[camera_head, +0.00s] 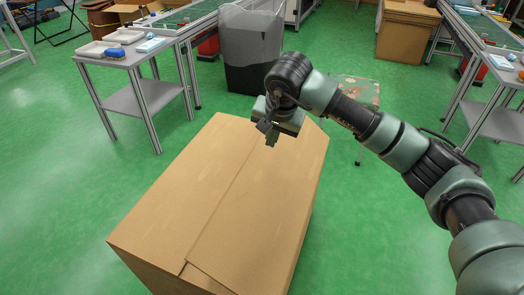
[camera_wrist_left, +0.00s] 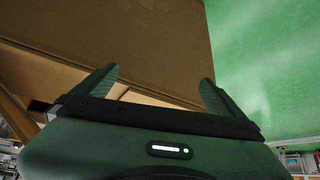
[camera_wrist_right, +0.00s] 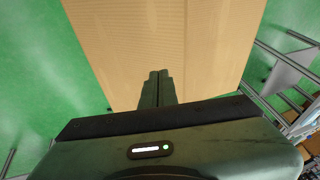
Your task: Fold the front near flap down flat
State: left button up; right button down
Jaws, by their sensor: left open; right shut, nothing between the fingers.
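A large brown cardboard box (camera_head: 215,200) stands on the green floor. Its top looks closed by two long flaps, with a seam running from the near edge to the far end; I cannot tell which one is the front near flap. My right gripper (camera_head: 271,139) is shut and empty, fingers pointing down over the far part of the top. In the right wrist view its closed fingers (camera_wrist_right: 158,75) are in front of the cardboard; contact is unclear. My left gripper (camera_wrist_left: 160,76) is open beside a brown cardboard panel (camera_wrist_left: 120,35), with a lighter cardboard edge between its fingers. It is outside the head view.
A grey side table (camera_head: 135,65) with trays stands at the back left. A dark grey bin (camera_head: 252,60) and a worn stool (camera_head: 355,92) stand behind the box. Another bench (camera_head: 500,110) is at the right. The green floor left of the box is clear.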

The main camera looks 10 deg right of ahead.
aim_at(261, 154)
jog(key=f, duration=0.1)
jog(key=w+a+f, duration=0.1)
jog(key=f, duration=0.2)
jog(key=shift+w+a+f+b, duration=0.2)
jog(key=shift+w+a+b, duration=0.15)
jog(key=shift+b, duration=0.05)
pick_arm(q)
jog(key=w+d+r+t, duration=0.2)
jog(key=w+r+t, duration=0.1)
jog(key=w, duration=0.2)
jog(key=shift+w+r+h, duration=0.2)
jog(key=shift+r+h, duration=0.2)
pick_arm(e)
jog(key=shift+w+a+f, duration=0.15)
jog(key=shift+a+f, duration=0.05)
jog(key=shift+f, duration=0.05)
